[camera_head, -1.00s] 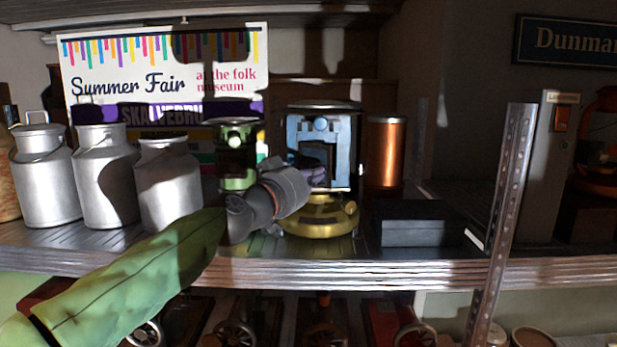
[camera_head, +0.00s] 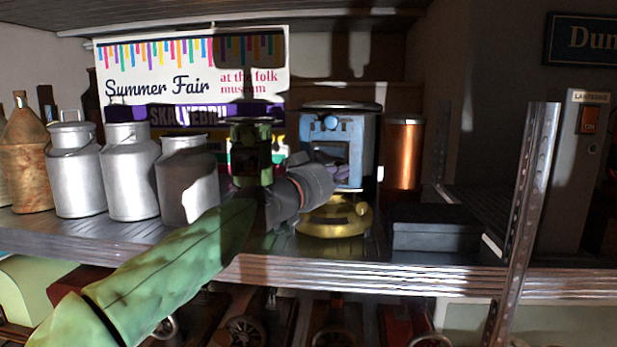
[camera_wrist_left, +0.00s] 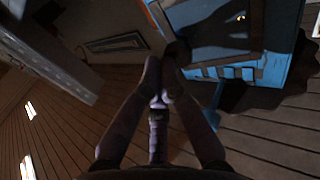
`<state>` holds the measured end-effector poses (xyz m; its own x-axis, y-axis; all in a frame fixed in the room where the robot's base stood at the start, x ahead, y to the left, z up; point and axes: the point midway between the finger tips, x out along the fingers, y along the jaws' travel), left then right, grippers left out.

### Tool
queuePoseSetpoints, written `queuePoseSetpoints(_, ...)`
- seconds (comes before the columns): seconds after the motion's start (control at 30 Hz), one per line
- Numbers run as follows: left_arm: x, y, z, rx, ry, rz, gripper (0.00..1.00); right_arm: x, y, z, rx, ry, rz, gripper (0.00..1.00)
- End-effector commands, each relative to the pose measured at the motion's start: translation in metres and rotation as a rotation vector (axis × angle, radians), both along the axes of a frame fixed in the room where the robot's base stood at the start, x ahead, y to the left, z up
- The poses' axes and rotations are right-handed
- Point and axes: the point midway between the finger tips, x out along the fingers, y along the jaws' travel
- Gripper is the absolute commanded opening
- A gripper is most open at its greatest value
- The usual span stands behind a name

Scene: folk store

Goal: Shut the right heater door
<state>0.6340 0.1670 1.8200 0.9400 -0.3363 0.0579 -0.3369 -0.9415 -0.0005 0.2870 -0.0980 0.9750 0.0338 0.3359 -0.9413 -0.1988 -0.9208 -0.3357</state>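The right heater (camera_head: 352,128) is blue, on a brass base (camera_head: 340,218) on the shelf. A dark opening shows in its front. A smaller green heater (camera_head: 250,145) stands to its left. My left gripper (camera_head: 333,172) is at the front of the blue heater and hides its lower front. In the left wrist view, the fingertips (camera_wrist_left: 160,70) come together, with nothing clear between them. The blue heater (camera_wrist_left: 285,62) is at upper right there, with a dark part just beyond the tips. I cannot tell the door's angle. My right gripper is not in view.
Several milk cans (camera_head: 130,180) stand at left, before a Summer Fair sign (camera_head: 190,75). A copper cylinder (camera_head: 403,155) and a dark box (camera_head: 435,228) are right of the blue heater. A metal post (camera_head: 530,190) rises at the shelf's right.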

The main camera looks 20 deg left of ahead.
Motion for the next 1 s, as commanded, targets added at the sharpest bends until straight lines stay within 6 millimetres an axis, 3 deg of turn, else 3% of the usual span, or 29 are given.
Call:
queuePoseSetpoints(0.03,0.005,-0.009,-0.002,0.001,0.001,-0.011,0.00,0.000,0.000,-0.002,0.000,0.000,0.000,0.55)
queuePoseSetpoints(0.2,0.015,-0.018,-0.001,0.000,0.001,-0.016,0.00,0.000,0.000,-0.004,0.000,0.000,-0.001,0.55)
queuePoseSetpoints(1.0,0.028,-0.024,-0.001,0.000,0.001,-0.014,0.00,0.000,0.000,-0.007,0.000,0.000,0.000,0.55)
